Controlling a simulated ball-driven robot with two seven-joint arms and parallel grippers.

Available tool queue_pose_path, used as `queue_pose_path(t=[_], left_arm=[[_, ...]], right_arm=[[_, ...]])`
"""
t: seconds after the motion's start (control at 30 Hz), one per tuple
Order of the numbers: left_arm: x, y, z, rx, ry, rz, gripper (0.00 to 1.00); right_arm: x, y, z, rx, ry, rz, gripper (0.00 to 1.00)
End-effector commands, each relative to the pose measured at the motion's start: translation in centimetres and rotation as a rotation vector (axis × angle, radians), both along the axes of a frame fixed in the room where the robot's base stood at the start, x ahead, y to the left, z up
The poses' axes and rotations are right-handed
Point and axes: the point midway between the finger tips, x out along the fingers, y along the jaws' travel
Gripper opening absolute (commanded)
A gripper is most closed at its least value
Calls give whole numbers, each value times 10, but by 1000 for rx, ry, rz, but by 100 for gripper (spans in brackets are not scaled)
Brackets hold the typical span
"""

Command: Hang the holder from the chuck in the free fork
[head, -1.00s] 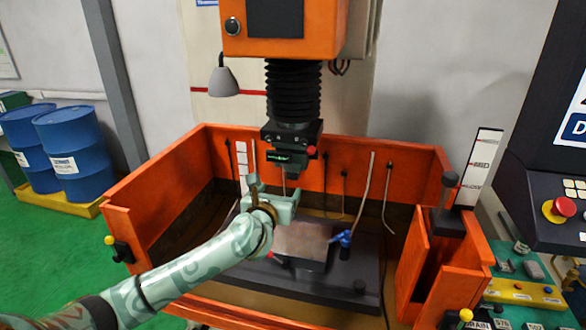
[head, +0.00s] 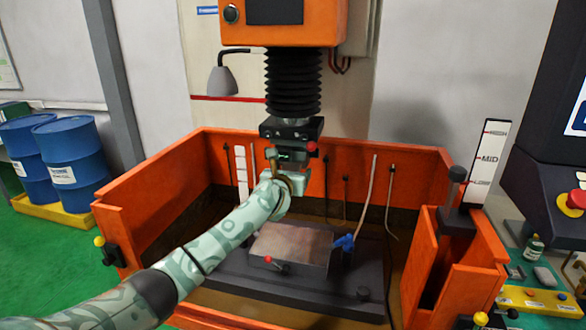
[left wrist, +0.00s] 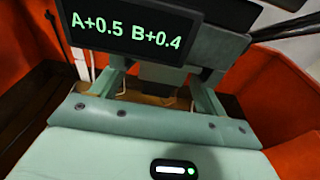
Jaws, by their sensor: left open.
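The chuck (head: 292,130) hangs under the black bellows of the machine head, with a red knob on its right. A dark display in the left wrist view (left wrist: 130,38) reads A+0.5 B+0.4. My left gripper (head: 287,172) is open just below the chuck, its fingers pointing up towards it. In the left wrist view the two fingers (left wrist: 157,88) stand apart, with a grey-brown block (left wrist: 162,73) between and beyond them. This may be the holder; I cannot tell if the fingers touch it. In the head view my gripper mostly hides it. No fork is recognisable. My right gripper is not in view.
An orange tank (head: 150,205) surrounds the work area. A metal workpiece (head: 292,243) with a blue clamp (head: 343,242) lies on a dark table below my gripper. Thin hoses stand along the back wall. A grey lamp (head: 222,80) hangs at the left of the bellows.

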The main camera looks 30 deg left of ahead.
Motion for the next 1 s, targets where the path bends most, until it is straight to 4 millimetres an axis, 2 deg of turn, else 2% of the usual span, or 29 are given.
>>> queue_pose_path(t=[0.17, 0.27, 0.4, 0.43, 1.0], left_arm=[[0, 0, 1, 0, 0, 0, 74], [0, 0, 0, 0, 0, 0, 52], [0, 0, 0, 0, 0, 0, 13], [0, 0, 0, 0, 0, 0, 7], [0, 0, 4, 1, -2, 0, 7]], right_arm=[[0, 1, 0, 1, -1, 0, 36], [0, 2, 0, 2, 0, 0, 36], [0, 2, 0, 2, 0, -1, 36], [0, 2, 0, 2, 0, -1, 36], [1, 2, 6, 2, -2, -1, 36]])
